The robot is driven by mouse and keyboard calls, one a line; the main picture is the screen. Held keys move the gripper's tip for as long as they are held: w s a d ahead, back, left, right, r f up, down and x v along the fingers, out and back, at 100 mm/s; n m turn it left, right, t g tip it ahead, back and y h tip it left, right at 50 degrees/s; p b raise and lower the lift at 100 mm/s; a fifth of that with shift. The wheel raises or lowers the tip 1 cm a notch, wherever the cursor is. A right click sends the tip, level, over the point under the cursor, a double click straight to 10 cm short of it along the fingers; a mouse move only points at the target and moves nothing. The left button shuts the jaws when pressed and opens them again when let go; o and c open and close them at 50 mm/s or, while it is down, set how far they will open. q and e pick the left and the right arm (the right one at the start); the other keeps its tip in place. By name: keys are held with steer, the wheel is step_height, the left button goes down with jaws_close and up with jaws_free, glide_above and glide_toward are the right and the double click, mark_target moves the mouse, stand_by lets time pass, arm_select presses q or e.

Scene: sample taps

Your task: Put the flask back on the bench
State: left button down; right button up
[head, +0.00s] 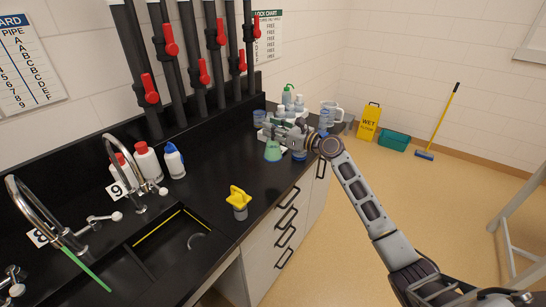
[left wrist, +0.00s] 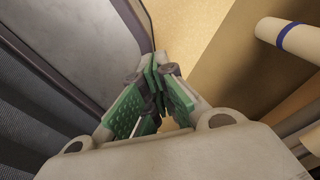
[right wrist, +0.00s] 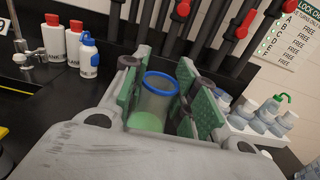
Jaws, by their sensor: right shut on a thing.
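The flask is clear with a blue rim and green liquid inside; it shows between the green-padded fingers in the right wrist view (right wrist: 156,98). In the head view the flask (head: 273,151) is at the far part of the black bench (head: 215,165), low over its top; I cannot tell whether its base touches. My right gripper (head: 278,136) is shut on the flask, which looks upright, and hides its upper part in the head view. My left gripper (left wrist: 157,85) shows only in its wrist view, fingers together and empty.
A white rack of bottles (right wrist: 256,128) stands close beside the right gripper. A clear jug (head: 329,113) is behind it. A yellow-topped item (head: 239,196) stands near the bench's front edge, by the sink. Red-capped bottles (head: 148,162) and taps are left. The mid-bench is clear.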

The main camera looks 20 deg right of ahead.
mark_target(279, 153)
step_height(279, 153, down, 4)
steer(key=shift+r+b, duration=0.2)
steer(key=shift+b, duration=0.1)
steer(key=shift+f, duration=0.5)
arm_select(q)
steer(key=shift+w+a+f, duration=0.35)
steer(key=shift+w+a, duration=0.05)
steer(key=shift+w, duration=0.15)
arm_select(e)
steer(key=shift+f, duration=0.1)
steer(key=shift+f+b, duration=0.45)
steer(key=shift+f, duration=1.95)
arm_select(q)
steer(key=shift+s+a+f, duration=0.1)
steer(key=shift+a+f, duration=0.15)
steer(key=shift+a, duration=0.25)
steer(key=shift+s+a+f, duration=0.1)
steer(key=shift+a+f, duration=0.1)
steer(key=shift+a, duration=0.25)
